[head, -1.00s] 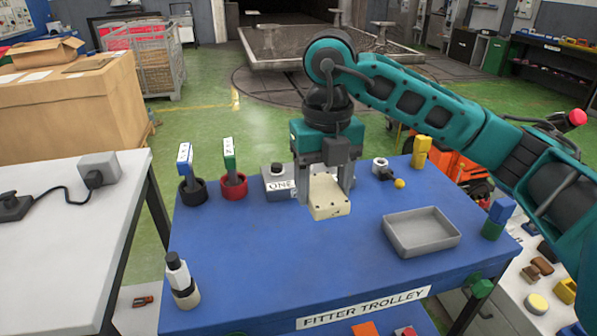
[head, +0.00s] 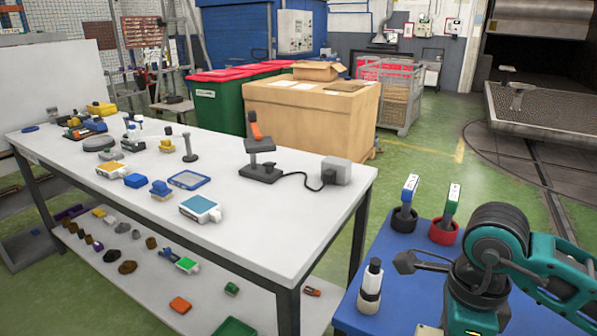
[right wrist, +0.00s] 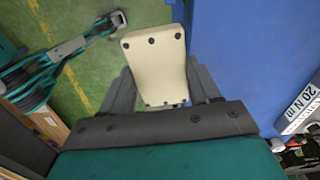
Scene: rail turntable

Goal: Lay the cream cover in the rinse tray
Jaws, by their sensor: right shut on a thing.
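The cream cover (right wrist: 154,62), a pale slab with dark screw holes, is held between the two grey fingers of my right gripper (right wrist: 160,92) in the right wrist view. Beneath it are green floor and the side of the blue trolley top. In the head view my right arm is at the lower right, over the blue trolley (head: 398,240); its fingers are out of frame, and only a pale sliver shows at the bottom edge. The grey tray on the trolley is out of frame now.
A long white bench (head: 270,225) stands left, with a blue-rimmed shallow tray (head: 206,181), a black-and-orange stand (head: 258,150), a grey box (head: 336,170) and several small parts. A black-and-white bottle (head: 371,285) and two cup-held tools (head: 404,218) stand on the trolley.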

